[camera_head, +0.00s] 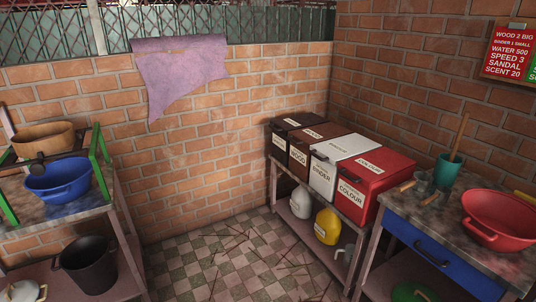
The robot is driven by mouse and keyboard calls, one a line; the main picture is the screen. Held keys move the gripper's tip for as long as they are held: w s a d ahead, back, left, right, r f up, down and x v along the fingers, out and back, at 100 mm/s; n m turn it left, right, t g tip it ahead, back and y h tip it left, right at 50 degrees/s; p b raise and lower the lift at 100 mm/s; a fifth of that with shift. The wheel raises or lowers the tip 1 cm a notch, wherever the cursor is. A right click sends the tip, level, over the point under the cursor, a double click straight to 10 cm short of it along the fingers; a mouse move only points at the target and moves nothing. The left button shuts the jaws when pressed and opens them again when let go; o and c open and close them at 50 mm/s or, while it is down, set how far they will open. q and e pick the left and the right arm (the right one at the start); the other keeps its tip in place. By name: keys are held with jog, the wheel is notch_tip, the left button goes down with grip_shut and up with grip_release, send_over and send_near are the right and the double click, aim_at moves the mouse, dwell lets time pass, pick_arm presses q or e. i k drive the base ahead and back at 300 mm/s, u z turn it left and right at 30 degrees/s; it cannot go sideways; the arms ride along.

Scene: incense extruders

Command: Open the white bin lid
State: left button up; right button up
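The white bin (324,174) stands on a shelf rack against the right brick wall, between a brown bin and a red bin. Its label appears to read "BINDER". Its white lid (345,147) lies flat on top and looks closed, with a dark handle at the front upper edge. Neither of my grippers shows in the head view.
The brown bin (299,155), a black bin (279,146) and the red bin (357,202) flank the white one closely. A table with a red basin (497,214) stands at right. A left rack holds a blue basin (59,183). The tiled floor (215,262) between has scattered thin sticks.

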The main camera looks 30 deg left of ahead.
aim_at(333, 151)
jog(key=u, duration=0.45)
jog(key=i, duration=1.7)
jog(key=z, duration=0.65)
